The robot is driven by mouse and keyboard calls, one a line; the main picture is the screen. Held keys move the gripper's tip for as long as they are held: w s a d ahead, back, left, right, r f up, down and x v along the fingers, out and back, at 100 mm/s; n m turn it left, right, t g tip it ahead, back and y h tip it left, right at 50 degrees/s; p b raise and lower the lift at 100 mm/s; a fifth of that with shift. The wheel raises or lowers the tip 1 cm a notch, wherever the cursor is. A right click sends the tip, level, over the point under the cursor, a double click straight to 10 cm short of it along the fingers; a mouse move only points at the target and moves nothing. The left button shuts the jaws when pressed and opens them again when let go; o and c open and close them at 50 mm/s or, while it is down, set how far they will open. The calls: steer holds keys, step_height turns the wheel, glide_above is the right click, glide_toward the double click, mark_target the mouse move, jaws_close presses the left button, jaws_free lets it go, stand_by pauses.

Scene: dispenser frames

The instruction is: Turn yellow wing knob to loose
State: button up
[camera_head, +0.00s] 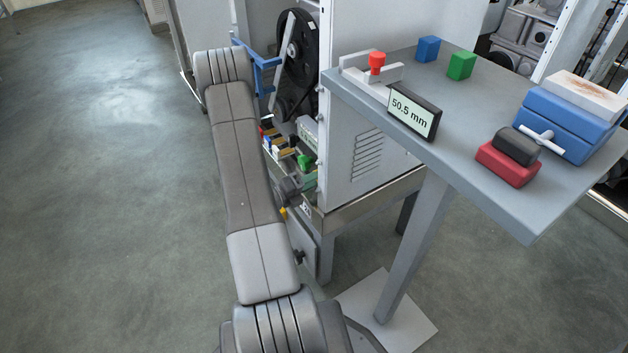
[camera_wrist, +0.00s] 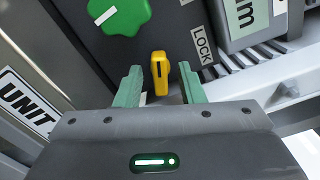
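The yellow wing knob (camera_wrist: 160,73) is in the middle of the wrist view, on a dark panel, with its wing long side upright in the picture and a dark line on its face. My gripper (camera_wrist: 160,68) has two green fingers, open, one at each side of the knob with a visible gap on both sides. Whether the fingertips reach the knob's depth I cannot tell. A white label reading LOCK (camera_wrist: 202,46) is to the right of the knob. In the head view the knob cannot be made out clearly, and my arm hides part of that area.
A green lobed knob (camera_wrist: 119,12) is up and left of the yellow knob. A grey display unit (camera_wrist: 247,22) is at upper right, and a UNIT label (camera_wrist: 28,103) at left. In the head view, a grey table (camera_head: 450,113) with blocks and a display stands right of the machine cabinet (camera_head: 365,150).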

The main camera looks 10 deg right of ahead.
steer(key=shift+c, duration=0.2)
jaws_close()
steer(key=n+p, duration=0.1)
steer(key=p, duration=0.2)
steer(key=shift+r+n, duration=0.25)
steer(key=shift+n, duration=0.15)
steer(key=shift+n+p, duration=0.65)
steer(key=shift+n, duration=0.05)
steer(key=shift+f+n, duration=0.25)
steer(key=shift+n, duration=0.25)
steer(key=shift+o, duration=0.2)
jaws_free()
steer(key=shift+a, duration=0.15)
